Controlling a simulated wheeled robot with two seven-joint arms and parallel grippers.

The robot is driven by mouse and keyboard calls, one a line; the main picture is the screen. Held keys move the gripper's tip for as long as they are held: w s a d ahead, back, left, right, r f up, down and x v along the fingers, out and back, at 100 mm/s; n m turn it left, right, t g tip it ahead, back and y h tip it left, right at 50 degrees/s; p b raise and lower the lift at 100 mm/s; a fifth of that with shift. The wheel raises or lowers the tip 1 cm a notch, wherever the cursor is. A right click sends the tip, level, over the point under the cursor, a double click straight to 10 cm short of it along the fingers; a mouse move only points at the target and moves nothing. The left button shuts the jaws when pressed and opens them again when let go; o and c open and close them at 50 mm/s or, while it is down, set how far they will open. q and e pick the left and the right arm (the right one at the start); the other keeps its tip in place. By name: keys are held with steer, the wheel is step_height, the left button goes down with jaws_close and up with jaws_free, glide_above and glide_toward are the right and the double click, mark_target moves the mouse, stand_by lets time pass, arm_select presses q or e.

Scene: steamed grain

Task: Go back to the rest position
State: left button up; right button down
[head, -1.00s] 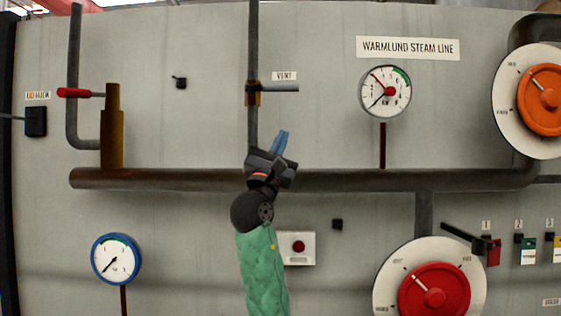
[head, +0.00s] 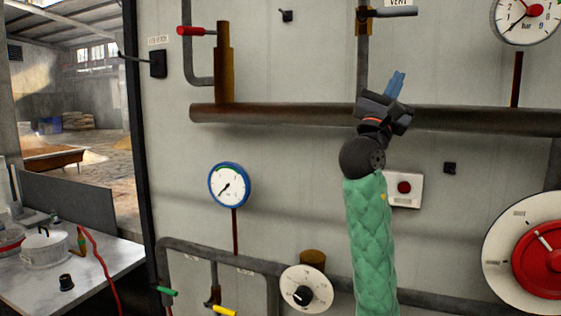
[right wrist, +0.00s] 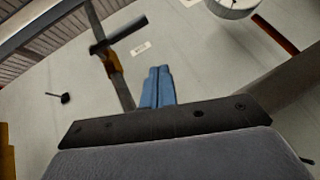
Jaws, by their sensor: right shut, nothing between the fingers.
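My right gripper (head: 397,84) is raised in front of the grey panel, its blue fingers together with nothing between them. In the head view it overlaps the brown horizontal pipe (head: 290,115), below the vent valve with its grey handle (head: 390,12). The right wrist view also shows the shut blue fingers (right wrist: 158,86), with the vent handle (right wrist: 118,35) beyond them. I cannot tell the exact gap to the panel, but no contact shows. My left gripper is not in view.
A blue-rimmed gauge (head: 229,186), a black-knobbed dial (head: 303,290), a red push button (head: 404,187) and a red wheel (head: 541,258) are on the panel. At left, a table (head: 88,274) holds a white pot (head: 45,248). An open hall lies behind it.

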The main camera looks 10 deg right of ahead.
steer(key=w+a+f+m+t+y, duration=0.15)
steer(key=f+y, duration=0.65)
steer(key=f, duration=1.6)
steer(key=w+a+f+m+y, duration=0.25)
steer(key=f+y, duration=0.55)
steer(key=f, duration=1.6)
steer(key=s+a+f+m+g+y, duration=0.3)
steer(key=s+f, duration=0.5)
steer(key=f, duration=0.4)
steer(key=s+a+f+m+g+y, duration=0.25)
steer(key=s+f, duration=0.55)
steer(key=f, duration=0.4)
steer(key=s+a+f+m+g+y, duration=0.1)
steer(key=s+a+f+m+g, duration=0.2)
steer(key=s, duration=0.4)
steer(key=s+a+f+m+g+y, duration=0.1)
steer(key=s+a+f, duration=0.1)
steer(key=s+f, duration=0.4)
steer(key=s+a+f+m+g+y, duration=0.1)
steer(key=s+a+f+m+g, duration=0.15)
steer(key=s, duration=0.55)
steer(key=s+a+f+g, duration=0.1)
steer(key=s+f, duration=0.1)
steer(key=f, duration=1.8)
steer(key=s+a+f+n, duration=0.1)
steer(key=s+a+f, duration=0.1)
steer(key=f, duration=1.9)
steer(key=shift+s+g+y, duration=0.3)
steer(key=shift+g+y, duration=0.05)
